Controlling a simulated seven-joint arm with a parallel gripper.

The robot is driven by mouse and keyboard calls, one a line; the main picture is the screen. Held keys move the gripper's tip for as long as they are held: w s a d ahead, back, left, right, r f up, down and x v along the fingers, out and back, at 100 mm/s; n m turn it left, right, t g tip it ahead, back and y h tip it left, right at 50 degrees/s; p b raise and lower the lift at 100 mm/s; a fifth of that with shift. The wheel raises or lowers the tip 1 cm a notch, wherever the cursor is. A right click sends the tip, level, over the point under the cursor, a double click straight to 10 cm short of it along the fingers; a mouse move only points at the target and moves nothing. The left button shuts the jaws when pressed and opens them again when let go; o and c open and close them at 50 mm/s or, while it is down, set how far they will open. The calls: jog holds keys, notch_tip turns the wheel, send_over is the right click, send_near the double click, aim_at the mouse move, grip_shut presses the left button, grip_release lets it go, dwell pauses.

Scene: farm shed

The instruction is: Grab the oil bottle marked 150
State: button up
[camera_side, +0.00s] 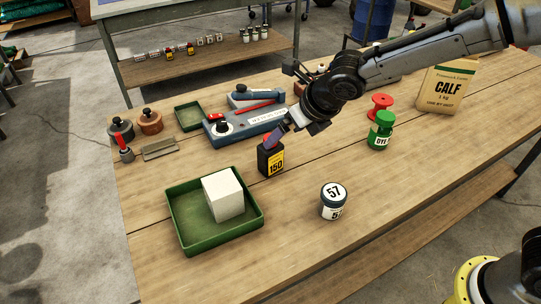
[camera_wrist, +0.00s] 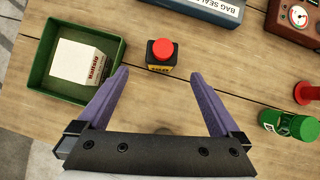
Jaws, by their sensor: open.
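The oil bottle marked 150 (camera_side: 271,161) is black with a yellow label and a red cap. It stands upright on the wooden table, right of the green tray. In the wrist view the bottle (camera_wrist: 161,56) is seen from above, its red cap up, a little beyond the fingertips and between their lines. My gripper (camera_wrist: 158,75) has purple fingers spread wide with nothing between them. In the side view my gripper (camera_side: 274,138) is at the bottle's cap and partly overlaps it; I cannot tell whether they touch.
A green tray (camera_side: 186,240) holding a white block (camera_side: 223,195) is left of the bottle. A jar marked 57 (camera_side: 335,202) stands to the right. A blue bag sealer (camera_side: 242,126) lies behind. A green dye bottle (camera_side: 380,131) and red spool (camera_side: 379,107) stand farther right.

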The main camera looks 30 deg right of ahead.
aim_at(270, 150)
jog(key=x, duration=1.2)
jog(key=shift+d+f, duration=0.15)
jog(key=c, duration=1.4)
jog(key=shift+c, duration=0.8)
jog(key=shift+r, duration=0.25)
